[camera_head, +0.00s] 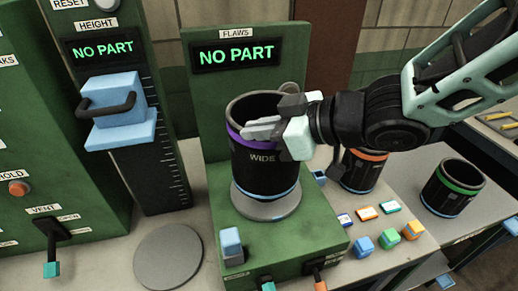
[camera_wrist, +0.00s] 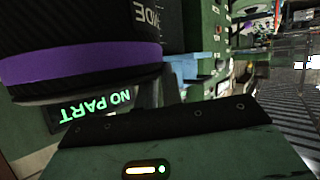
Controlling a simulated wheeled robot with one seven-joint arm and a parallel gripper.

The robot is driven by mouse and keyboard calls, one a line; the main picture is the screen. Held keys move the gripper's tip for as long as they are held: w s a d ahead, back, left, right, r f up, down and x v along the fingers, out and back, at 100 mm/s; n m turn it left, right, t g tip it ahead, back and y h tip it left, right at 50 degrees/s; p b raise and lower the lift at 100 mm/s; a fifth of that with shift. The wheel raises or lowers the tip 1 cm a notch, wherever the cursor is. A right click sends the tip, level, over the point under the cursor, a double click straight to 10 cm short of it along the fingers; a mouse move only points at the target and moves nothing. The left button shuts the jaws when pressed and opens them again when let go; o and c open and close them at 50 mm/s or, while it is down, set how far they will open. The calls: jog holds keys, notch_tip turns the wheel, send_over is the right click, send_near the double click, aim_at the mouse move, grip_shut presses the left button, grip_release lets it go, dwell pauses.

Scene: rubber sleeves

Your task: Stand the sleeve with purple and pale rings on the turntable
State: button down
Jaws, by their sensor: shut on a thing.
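The black sleeve (camera_head: 262,170) has a purple ring near its top, a pale blue ring at its bottom and the lettering "WIDE". It is upright over the grey round turntable (camera_head: 268,211) of the green flaws station. I cannot tell whether its bottom touches the disc. My gripper (camera_head: 270,128) comes in from the right and is shut on the sleeve's upper wall. In the wrist view the sleeve (camera_wrist: 90,30) fills the upper left, its purple ring in sight; the fingertips' contact is hidden there.
The flaws display (camera_head: 237,54) behind reads "NO PART". An orange-ringed sleeve (camera_head: 362,172) and a green-ringed sleeve (camera_head: 452,188) stand to the right. Small coloured blocks (camera_head: 388,239) and levers are in front. A bare grey disc (camera_head: 168,257) and the height gauge (camera_head: 120,110) are left.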

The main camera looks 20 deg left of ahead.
aim_at(264, 148)
jog(key=shift+f, duration=2)
jog(key=c, duration=1.5)
grip_release()
jog(key=shift+f, duration=0.1)
jog(key=shift+c, duration=0.2)
